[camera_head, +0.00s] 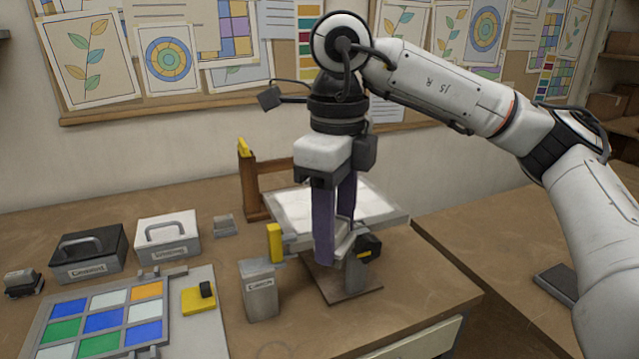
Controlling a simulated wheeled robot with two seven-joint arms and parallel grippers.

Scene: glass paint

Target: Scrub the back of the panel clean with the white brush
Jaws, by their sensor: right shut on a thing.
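A pale, framed panel (379,203) lies nearly flat on a stand in the middle of the table. My right gripper (338,246) reaches down in front of it with its purple fingers pointing down. It is shut on a pale thing at the fingertips, which looks like the white brush (345,241) and is mostly hidden by the fingers. The fingertips are at the panel's near edge; I cannot tell whether the brush touches the panel. The panel's underside is hidden. My left gripper is not in view.
A yellow knob (275,243) and a black knob (369,246) flank the stand. A grey canister (259,291) stands close in front. A white box (168,239), a black box (88,253) and a coloured grid (101,322) are at left.

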